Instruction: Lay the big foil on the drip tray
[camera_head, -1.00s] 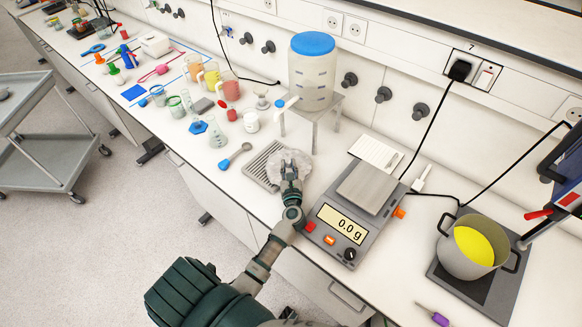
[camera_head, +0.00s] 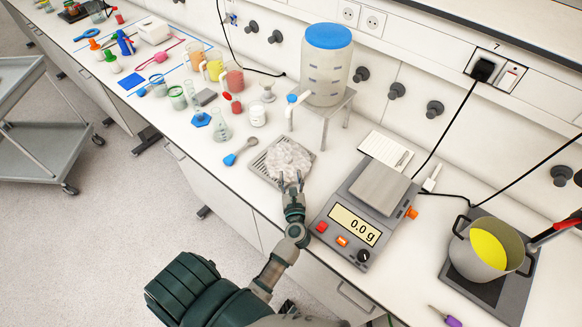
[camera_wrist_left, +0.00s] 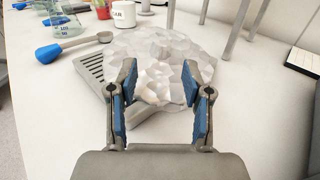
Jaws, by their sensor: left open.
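The big foil (camera_head: 287,157) is a crumpled silvery sheet. It lies over the drip tray (camera_head: 259,170), a grey slatted tray on the bench below the jug's tap. In the left wrist view the foil (camera_wrist_left: 160,55) covers much of the tray (camera_wrist_left: 92,70), whose slats show at its left side. My left gripper (camera_head: 291,180) is open at the near edge of the foil. In the left wrist view its fingertips (camera_wrist_left: 160,92) are apart, one on each side of the foil's near part. The right gripper is not in view.
A clear jug with a blue lid (camera_head: 326,65) stands on a stand behind the tray. A scale (camera_head: 350,215) is close on the right. A blue spoon (camera_head: 238,153) lies left of the tray. A pot (camera_head: 486,250) stands farther right.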

